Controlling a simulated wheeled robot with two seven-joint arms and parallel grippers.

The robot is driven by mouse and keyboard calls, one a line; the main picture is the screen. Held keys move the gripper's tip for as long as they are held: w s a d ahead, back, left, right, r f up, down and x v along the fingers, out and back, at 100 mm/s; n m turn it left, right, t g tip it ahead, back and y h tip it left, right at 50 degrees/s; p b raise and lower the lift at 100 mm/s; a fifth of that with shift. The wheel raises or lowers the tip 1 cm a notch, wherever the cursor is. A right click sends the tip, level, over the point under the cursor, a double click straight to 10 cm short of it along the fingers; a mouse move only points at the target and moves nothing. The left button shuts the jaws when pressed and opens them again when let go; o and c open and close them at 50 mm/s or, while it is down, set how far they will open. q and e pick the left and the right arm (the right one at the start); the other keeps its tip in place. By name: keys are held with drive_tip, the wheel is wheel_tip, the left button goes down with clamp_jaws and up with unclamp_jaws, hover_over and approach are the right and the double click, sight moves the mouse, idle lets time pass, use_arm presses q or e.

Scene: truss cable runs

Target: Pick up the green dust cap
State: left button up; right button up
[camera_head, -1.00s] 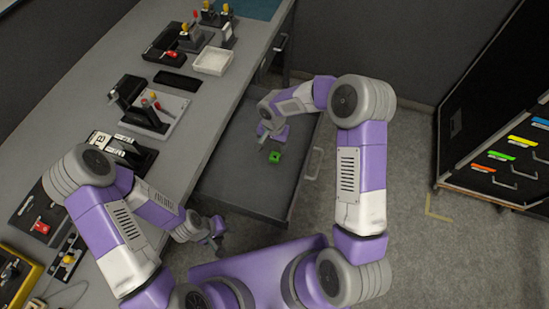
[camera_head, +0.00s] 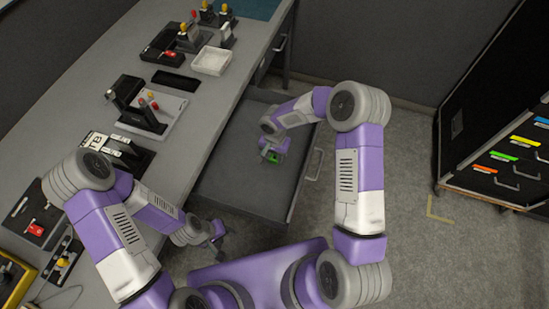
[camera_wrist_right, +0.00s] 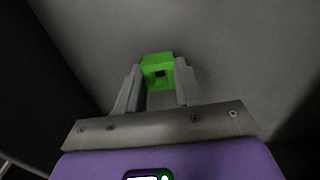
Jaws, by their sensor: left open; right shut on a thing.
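The green dust cap (camera_head: 273,158) is inside the open grey drawer (camera_head: 232,183), mostly covered by my right gripper in the head view. In the right wrist view the green dust cap (camera_wrist_right: 158,70) is a bright green block with a dark square hole, sitting between the two fingertips. My right gripper (camera_head: 270,157) is shut on it; its fingers also show in the right wrist view (camera_wrist_right: 158,85). Whether the cap touches the drawer floor I cannot tell. My left gripper (camera_head: 218,238) is open and empty, beside the drawer's near corner and the bench edge.
The grey bench (camera_head: 205,95) on the left carries several fixtures, a white tray (camera_head: 211,61) and a black pad (camera_head: 175,82). The drawer's handle (camera_head: 315,164) faces the open floor. A dark cabinet (camera_head: 490,120) with coloured labels stands at the right. The drawer is otherwise empty.

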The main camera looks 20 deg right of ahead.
drive_tip(key=shift+c, duration=1)
